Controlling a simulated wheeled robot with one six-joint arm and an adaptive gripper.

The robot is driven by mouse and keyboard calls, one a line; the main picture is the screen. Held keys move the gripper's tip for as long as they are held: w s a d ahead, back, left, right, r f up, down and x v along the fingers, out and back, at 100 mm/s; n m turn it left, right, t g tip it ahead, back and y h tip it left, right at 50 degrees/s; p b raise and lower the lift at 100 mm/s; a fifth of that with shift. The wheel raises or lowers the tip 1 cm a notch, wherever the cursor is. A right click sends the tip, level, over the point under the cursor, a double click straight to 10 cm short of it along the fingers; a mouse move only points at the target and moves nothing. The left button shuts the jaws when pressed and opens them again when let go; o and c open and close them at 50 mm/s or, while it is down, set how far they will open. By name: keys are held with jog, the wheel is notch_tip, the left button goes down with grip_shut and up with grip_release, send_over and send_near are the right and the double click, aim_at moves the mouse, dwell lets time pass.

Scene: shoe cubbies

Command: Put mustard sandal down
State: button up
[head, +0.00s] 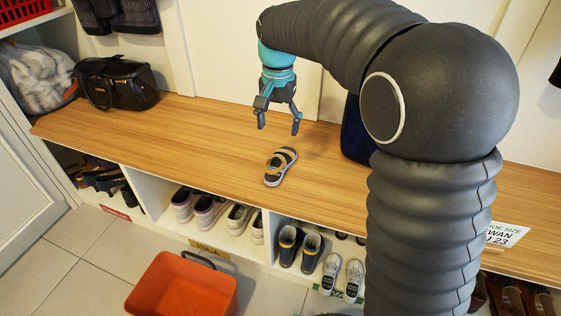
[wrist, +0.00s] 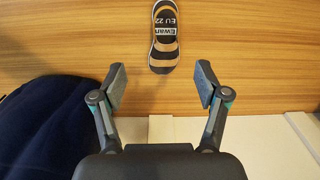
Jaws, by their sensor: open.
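The mustard sandal (head: 280,166) lies on the wooden bench top (head: 200,135), sole down, near its front edge in the head view. In the wrist view the sandal (wrist: 165,38) shows at the top centre, with a label reading "Ewan EU 22" on its insole. My gripper (head: 278,128) is open and empty, above the bench and a little behind the sandal. In the wrist view my gripper's two fingers (wrist: 160,88) are spread wide, with only bench between them. The sandal is apart from the fingers.
A black handbag (head: 117,82) stands at the bench's left end. A dark blue item (head: 357,130) stands right of my gripper, partly behind my arm; it also fills the wrist view's left (wrist: 45,130). Cubbies below hold several shoes. An orange bin (head: 183,287) is on the floor.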

jog(key=b, duration=0.2)
send_near(275, 163)
jog(key=s+f, duration=0.2)
jog(key=s, duration=0.1)
jog(key=shift+s+d, duration=0.15)
jog(key=shift+s, duration=0.05)
jog(key=shift+w+f+b, duration=0.1)
jog(key=shift+f+b, duration=0.1)
jog(key=shift+f, duration=1.15)
jog(key=shift+w+f+b, duration=0.15)
jog(key=shift+f, duration=1.2)
jog(key=shift+r, duration=0.1)
jog(key=c, duration=1.4)
